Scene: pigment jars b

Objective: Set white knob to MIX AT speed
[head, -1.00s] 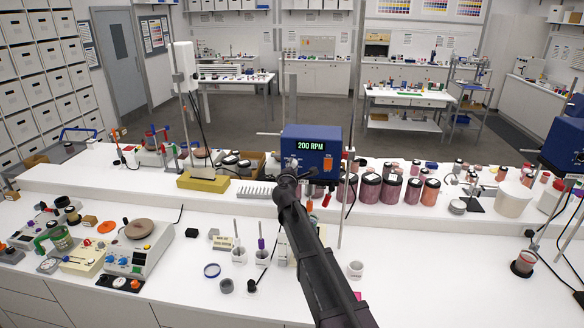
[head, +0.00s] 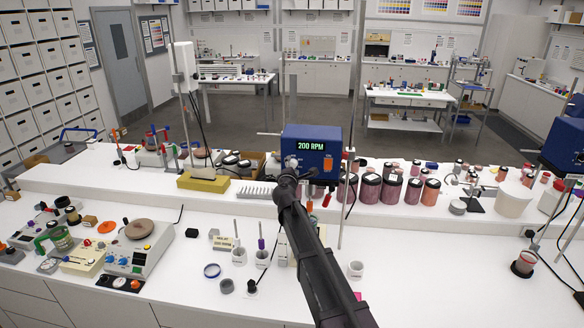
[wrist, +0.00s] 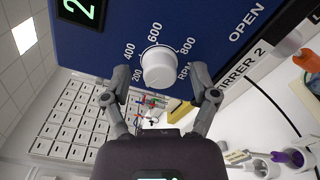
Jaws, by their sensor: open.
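The white knob (wrist: 158,68) sits on the front of the blue stirrer box (head: 320,140), inside a printed dial marked 200, 400, 600, 800 and RPM. I cannot make out a pointer mark on the knob. The green display (head: 310,146) reads 200 RPM. My gripper (wrist: 162,82) is open, with one finger on each side of the knob and a visible gap on both sides. In the head view my arm covers the lower front of the box. A small cream card (head: 224,242) stands on the bench; its print is too small to read surely.
Thin metal rods stand beside the box. Capped pigment jars (head: 391,190) stand to its right on the raised shelf. White cups (head: 238,256) with tools stand on the lower bench left of my arm. A hotplate (head: 139,245) is further left.

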